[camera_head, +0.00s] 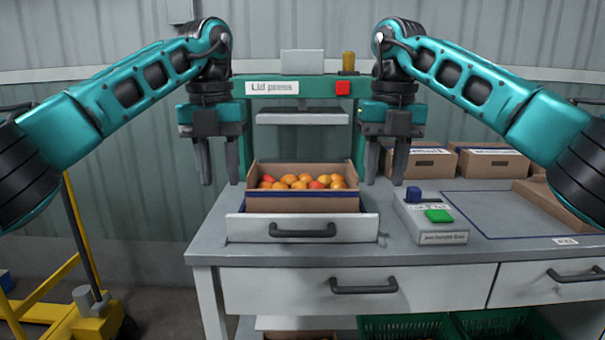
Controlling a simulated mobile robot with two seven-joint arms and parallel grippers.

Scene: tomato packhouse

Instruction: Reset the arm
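My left gripper (217,163) hangs in the air to the left of the lid press, fingers pointing down and apart, with nothing between them. My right gripper (386,162) hangs to the right of the press, fingers down and apart, also empty. Both arms are raised and come in from the sides. Between the grippers, an open cardboard box (303,203) of orange-red tomatoes (302,182) sits in the press's tray (246,229), which has a dark handle. Neither gripper touches the box.
The green lid press (318,86) has a red button (343,88) and an amber lamp (349,62). A control box (430,221) with blue and green buttons stands right of the tray. Closed cartons (490,162) are behind it. A yellow trolley (60,300) stands left.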

